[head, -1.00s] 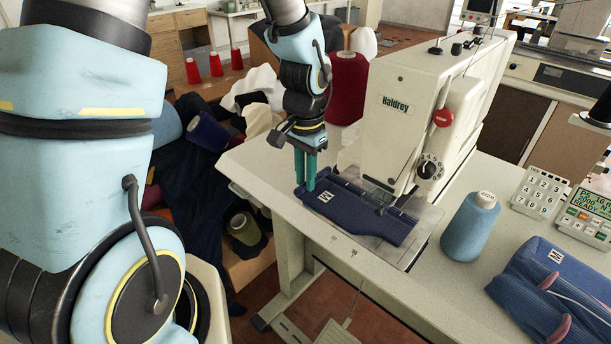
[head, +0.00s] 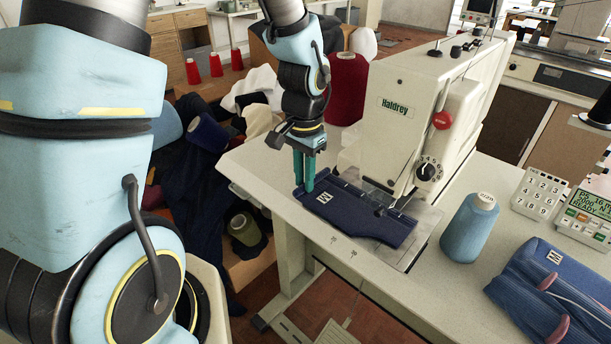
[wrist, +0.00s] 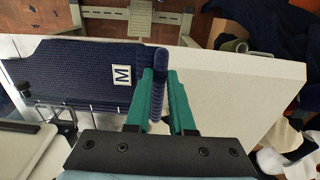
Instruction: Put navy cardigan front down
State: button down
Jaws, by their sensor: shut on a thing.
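The navy cardigan front (head: 365,218) lies on the white sewing table in front of the buttonhole machine (head: 415,130), with a white M label at its left end. Its right part lies under the machine's head, by the clamp. My gripper (head: 304,190) points down at the left end of the front. In the wrist view, the green fingers (wrist: 158,105) are shut on a raised edge of the navy front (wrist: 85,75), beside the M label. The rest of the front lies flat, and its far end is cut off in the wrist view.
A blue thread cone (head: 469,228) stands right of the machine. A folded blue knit bundle (head: 555,290) with pink clips lies at the front right. A keypad (head: 540,193) and a display box (head: 585,215) sit behind it. Piled garments and cones fill the left side. The table's front strip is bare.

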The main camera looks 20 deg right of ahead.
jog(key=shift+s+a, duration=0.45)
jog(key=shift+a, duration=0.35)
jog(key=shift+s+a, duration=0.45)
jog(key=shift+a, duration=0.4)
jog(key=shift+s+a, duration=0.45)
jog(key=shift+a, duration=0.35)
